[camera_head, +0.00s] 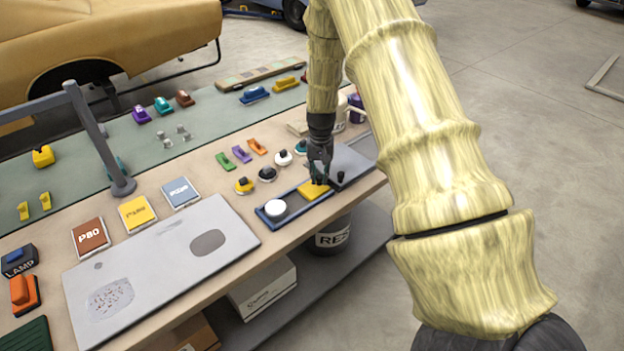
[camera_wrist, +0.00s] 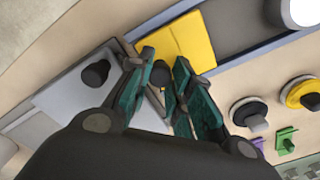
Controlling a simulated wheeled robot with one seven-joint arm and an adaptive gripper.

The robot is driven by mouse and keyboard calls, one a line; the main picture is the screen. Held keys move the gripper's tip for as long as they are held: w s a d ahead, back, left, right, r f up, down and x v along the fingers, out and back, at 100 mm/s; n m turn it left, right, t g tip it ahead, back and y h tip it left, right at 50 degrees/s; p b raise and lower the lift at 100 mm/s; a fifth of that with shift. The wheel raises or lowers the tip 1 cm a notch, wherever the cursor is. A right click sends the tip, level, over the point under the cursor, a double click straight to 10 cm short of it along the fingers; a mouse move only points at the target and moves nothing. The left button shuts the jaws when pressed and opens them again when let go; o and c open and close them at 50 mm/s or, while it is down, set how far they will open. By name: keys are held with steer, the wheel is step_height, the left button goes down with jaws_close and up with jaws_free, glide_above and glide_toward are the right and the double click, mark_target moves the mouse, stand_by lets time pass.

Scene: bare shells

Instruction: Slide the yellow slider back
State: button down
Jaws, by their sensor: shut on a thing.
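The yellow slider (camera_head: 309,190) is a flat yellow plate in a blue-grey track (camera_head: 258,212) near the front edge of the workbench. It also shows in the wrist view (camera_wrist: 185,42), at the top middle. My gripper (camera_head: 318,180) points down over the slider's right end. In the wrist view, its teal fingers (camera_wrist: 160,88) stand on both sides of a small dark knob (camera_wrist: 160,72) by the plate's edge, and they are shut on it. The fingers partly hide the plate's near edge.
A white round button (camera_head: 275,207) is at the track's left end. A grey plate with a black knob (camera_head: 340,176) is right of the slider. Several coloured knobs and switches (camera_head: 267,174) stand behind the track. A large grey panel (camera_head: 165,262) lies to the left.

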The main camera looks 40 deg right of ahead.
mark_target(321, 176)
steer(key=shift+w+d+r, duration=0.1)
steer(key=shift+d+r, duration=0.05)
steer(key=shift+d, duration=0.15)
steer(key=c, duration=1.6)
jaws_free()
steer(key=o, duration=0.3)
steer(key=shift+o, duration=0.2)
steer(key=shift+a, duration=0.1)
steer(key=shift+r, duration=0.2)
step_height(321, 176, up, 11)
steer(key=shift+r, duration=0.2)
